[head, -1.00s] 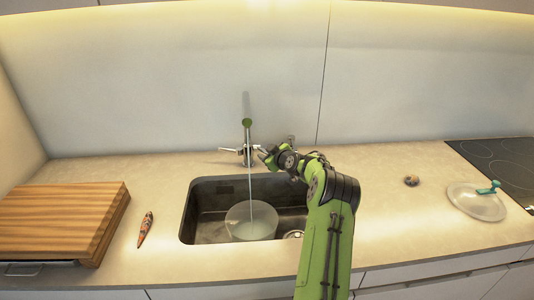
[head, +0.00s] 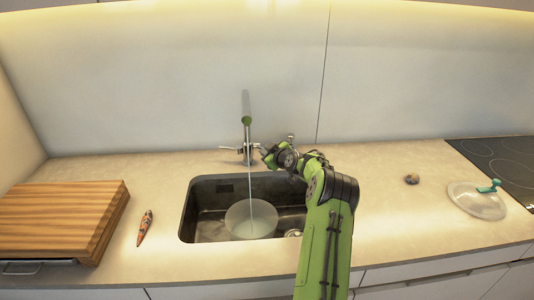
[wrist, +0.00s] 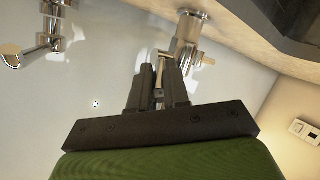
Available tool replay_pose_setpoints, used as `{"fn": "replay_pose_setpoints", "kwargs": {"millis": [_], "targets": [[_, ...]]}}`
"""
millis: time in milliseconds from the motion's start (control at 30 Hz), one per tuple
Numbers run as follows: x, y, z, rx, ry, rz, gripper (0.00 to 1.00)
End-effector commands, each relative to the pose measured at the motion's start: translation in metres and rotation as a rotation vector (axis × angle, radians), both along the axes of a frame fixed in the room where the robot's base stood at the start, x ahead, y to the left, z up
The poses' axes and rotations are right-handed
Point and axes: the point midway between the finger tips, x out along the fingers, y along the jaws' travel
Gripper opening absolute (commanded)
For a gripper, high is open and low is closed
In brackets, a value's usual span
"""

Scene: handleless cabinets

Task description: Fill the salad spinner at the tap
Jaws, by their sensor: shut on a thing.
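My gripper (head: 264,150) is at the right side of the tap base. In the wrist view my gripper (wrist: 159,88) is shut on a narrow metal tap lever (wrist: 160,68), beside the chrome tap body (wrist: 190,32). My fingers partly hide the lever. The clear lid (head: 470,203) with a teal crank lies on the counter at right.
A wooden board (head: 60,220) lies at left, with a patterned, pointed object (head: 145,227) beside it. A small round object (head: 411,179) sits between the sink and the lid. A dark hob (head: 505,160) is at far right. The counter right of my arm is mostly clear.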

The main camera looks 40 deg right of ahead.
Motion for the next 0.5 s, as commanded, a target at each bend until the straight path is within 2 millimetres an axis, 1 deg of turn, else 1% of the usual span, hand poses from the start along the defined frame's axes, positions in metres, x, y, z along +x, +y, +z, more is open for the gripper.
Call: {"fn": "replay_pose_setpoints", "kwargs": {"millis": [33,200,500], "targets": [[0.0004,0.0002,-0.0055,-0.011,-0.013,0.001,0.00],[0.0000,0.0008,-0.0132,-0.050,-0.058,0.002,0.00],[-0.0008,0.0013,-0.0139,-0.096,-0.114,0.000,0.00]]}}
